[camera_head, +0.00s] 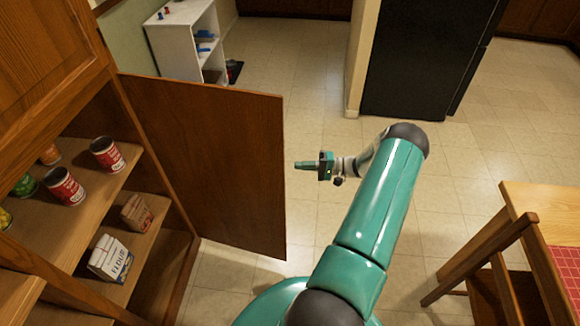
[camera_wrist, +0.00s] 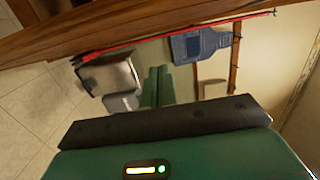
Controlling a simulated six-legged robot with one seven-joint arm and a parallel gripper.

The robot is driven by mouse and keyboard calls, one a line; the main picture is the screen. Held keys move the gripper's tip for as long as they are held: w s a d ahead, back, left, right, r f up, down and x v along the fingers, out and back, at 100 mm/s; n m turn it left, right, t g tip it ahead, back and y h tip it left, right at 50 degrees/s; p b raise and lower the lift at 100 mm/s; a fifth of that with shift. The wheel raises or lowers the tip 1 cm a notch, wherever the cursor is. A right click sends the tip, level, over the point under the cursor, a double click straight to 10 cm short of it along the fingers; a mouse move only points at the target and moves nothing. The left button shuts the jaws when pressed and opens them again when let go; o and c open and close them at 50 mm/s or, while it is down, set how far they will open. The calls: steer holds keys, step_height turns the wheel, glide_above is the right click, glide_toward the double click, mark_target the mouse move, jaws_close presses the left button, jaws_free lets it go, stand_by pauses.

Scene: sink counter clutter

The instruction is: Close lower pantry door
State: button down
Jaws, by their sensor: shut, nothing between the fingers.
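The lower pantry door (camera_head: 215,165) is a flat brown wooden panel. It stands wide open, hinged at its left edge on the pantry cabinet (camera_head: 118,120). My gripper (camera_head: 298,165) is shut and empty, just to the right of the door's free edge, at about the door's mid-height. A narrow gap shows between fingertips and door in the head view; depth between them is hard to tell. In the wrist view, a brown wooden edge (camera_wrist: 130,28) crosses the top, probably the door.
Open pantry shelves (camera_head: 100,207) hold red cans (camera_head: 65,186) and a flour bag (camera_head: 110,258). A white shelf unit (camera_head: 188,35) stands behind the door. A black fridge (camera_head: 425,60) is at the back. A wooden chair (camera_head: 505,265) and table (camera_head: 545,205) are at right. Tiled floor (camera_head: 480,150) is clear.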

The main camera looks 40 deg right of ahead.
mark_target(275, 175)
steer(key=w+a, duration=0.1)
steer(key=a, duration=0.2)
steer(key=w+a, duration=0.1)
steer(key=a, duration=0.2)
steer(key=w+a, duration=0.2)
steer(key=a, duration=0.1)
steer(key=shift+w+a, duration=0.1)
steer(key=shift+a, duration=0.15)
steer(key=shift+a, duration=0.1)
